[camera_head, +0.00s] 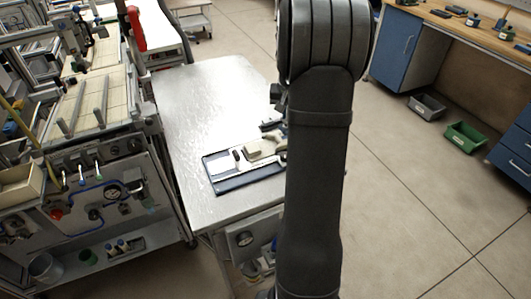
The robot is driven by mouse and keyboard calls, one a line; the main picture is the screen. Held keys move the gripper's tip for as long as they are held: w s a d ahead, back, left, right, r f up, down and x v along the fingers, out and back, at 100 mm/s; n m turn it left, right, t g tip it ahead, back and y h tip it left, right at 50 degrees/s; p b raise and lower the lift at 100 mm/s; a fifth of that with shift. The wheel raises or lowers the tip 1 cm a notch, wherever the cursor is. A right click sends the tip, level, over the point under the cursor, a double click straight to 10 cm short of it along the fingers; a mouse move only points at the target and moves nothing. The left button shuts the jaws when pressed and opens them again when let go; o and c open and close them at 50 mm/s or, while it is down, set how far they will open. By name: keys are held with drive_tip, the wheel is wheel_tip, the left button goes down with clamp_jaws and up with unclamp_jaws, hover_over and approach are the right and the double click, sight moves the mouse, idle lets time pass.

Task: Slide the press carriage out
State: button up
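A small fixture (262,148) with pale beige and grey parts stands on the steel table, left of my arm. It has a flat dark-edged base (232,184) with a light plate on top. I cannot tell for sure which part is the press carriage, or how far it is slid. The fixture's right end is hidden behind my dark arm. My gripper is not clearly visible; small dark parts show at the arm's left edge, but I cannot tell whether they belong to it.
The steel table (190,110) is bare left of and behind the fixture. A machine with a gauge panel (112,192) adjoins it at left. A red handle (136,28) rises at the back. Blue cabinets, a grey bin (427,106) and a green bin (465,137) stand at right.

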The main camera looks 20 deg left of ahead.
drive_tip(key=o, duration=0.5)
drive_tip(key=shift+n+g, duration=0.4)
drive_tip(key=shift+n, duration=0.5)
drive_tip(key=s+a, duration=0.1)
drive_tip(key=s+a+r, duration=0.1)
drive_tip(key=a, duration=0.1)
drive_tip(key=s+a+r, duration=0.1)
drive_tip(key=a, duration=0.1)
drive_tip(key=shift+s+a+r, duration=0.1)
drive_tip(key=shift+s+r, duration=0.05)
drive_tip(key=shift+s, duration=0.15)
drive_tip(key=shift+o, duration=0.2)
wheel_tip(320, 180, up, 5)
drive_tip(key=n+g, duration=0.1)
drive_tip(key=n, duration=0.3)
hover_over(235, 152)
drive_tip(key=shift+h, duration=0.3)
wheel_tip(235, 152, down, 17)
drive_tip(key=shift+f, duration=0.15)
clamp_jaws()
